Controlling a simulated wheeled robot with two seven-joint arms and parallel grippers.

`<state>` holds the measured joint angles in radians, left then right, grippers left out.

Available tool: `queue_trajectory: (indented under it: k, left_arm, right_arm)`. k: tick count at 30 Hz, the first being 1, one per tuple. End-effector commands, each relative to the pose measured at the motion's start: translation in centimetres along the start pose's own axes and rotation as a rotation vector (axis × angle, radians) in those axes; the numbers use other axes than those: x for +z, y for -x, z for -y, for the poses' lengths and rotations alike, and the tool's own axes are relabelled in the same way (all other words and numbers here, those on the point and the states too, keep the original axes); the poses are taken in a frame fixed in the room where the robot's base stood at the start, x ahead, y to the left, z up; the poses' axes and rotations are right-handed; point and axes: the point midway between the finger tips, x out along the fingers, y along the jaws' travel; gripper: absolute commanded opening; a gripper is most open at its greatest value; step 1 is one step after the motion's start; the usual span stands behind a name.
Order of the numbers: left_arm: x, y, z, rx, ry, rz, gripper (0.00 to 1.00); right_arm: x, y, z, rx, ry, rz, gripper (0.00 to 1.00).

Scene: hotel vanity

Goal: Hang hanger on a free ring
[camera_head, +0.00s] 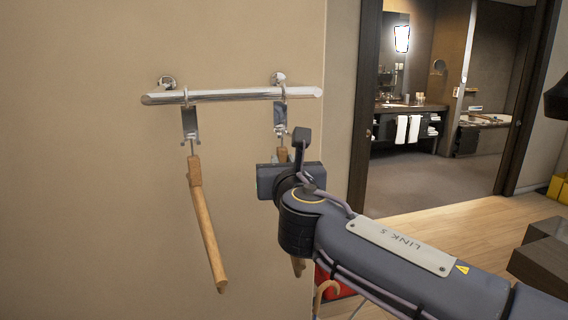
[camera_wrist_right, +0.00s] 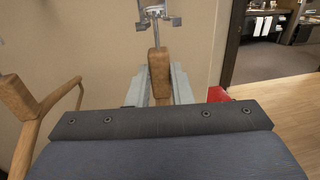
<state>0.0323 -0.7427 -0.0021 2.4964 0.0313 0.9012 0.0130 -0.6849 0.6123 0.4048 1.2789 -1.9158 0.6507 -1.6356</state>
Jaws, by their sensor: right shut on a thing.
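A chrome rail (camera_head: 232,94) on the wall carries two ring holders. At the left holder (camera_head: 190,122) a wooden hanger (camera_head: 206,225) hangs tilted; it also shows in the wrist view (camera_wrist_right: 18,98). My right gripper (camera_head: 284,168) is at the right holder (camera_head: 280,117), just below it. It is shut on a second wooden hanger (camera_wrist_right: 159,72), gripped at its neck. This hanger's metal stem reaches up to the holder's bracket (camera_wrist_right: 157,14); I cannot tell whether it is seated there. My wrist hides most of this hanger in the head view. My left gripper is not in view.
A red object (camera_head: 334,284) and a curved wooden piece (camera_head: 322,296) are low behind my right forearm; the red also shows in the wrist view (camera_wrist_right: 218,95). A dark door frame (camera_head: 364,110) stands to the right. The wall between the two holders is clear.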

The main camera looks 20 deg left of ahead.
Motion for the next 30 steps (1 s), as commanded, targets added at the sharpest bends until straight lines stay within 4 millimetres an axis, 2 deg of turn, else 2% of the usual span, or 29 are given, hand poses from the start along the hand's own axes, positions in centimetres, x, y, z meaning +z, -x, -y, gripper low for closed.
queue_trajectory:
  k: [11,12,18,26,30]
  left_arm:
    - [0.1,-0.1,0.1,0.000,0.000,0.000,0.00]
    - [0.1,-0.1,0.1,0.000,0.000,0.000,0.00]
    - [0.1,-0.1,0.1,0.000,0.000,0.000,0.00]
    - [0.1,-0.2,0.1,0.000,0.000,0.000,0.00]
    - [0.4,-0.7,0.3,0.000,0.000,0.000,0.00]
  right_arm:
    - [-0.1,0.0,0.0,0.000,0.000,0.001,0.00]
    - [-0.1,0.0,0.0,0.000,0.000,0.001,0.22]
    - [-0.1,0.0,0.0,0.000,0.000,0.001,0.45]
    - [-0.2,0.1,0.0,0.000,0.001,0.000,0.45]
    - [-0.3,1.6,-0.1,0.002,0.000,0.002,0.45]
